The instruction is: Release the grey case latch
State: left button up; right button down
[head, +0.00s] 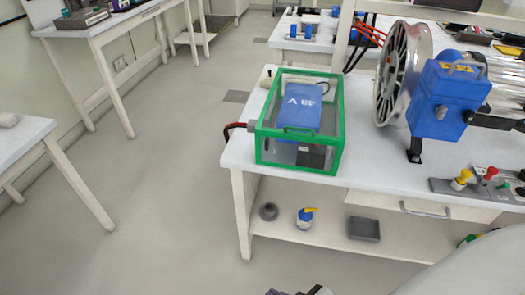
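A clear-walled case with a green frame (262,143) stands at the left end of the right-hand workbench. A blue box marked 48 V (300,108) is inside it, with a dark block (312,157) lower down. A handle (298,131) shows near the case's front upper edge. I cannot make out a grey latch at this size. Small gripper-like parts (300,292) of mine just show at the bottom edge, well below and apart from the case. I cannot tell for certain which arm they belong to, or whether they are open.
The bench also holds a wheel (403,72), a blue machine (440,98) and a control panel (480,188). A lower shelf (335,235) carries a bottle (306,217) and a grey tray (364,229). The floor to the left is clear. My pale arm link fills the bottom right.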

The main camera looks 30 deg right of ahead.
aim_at(328, 152)
jog(key=u, duration=1.35)
jog(key=k, duration=0.8)
jog(key=z, duration=1.05)
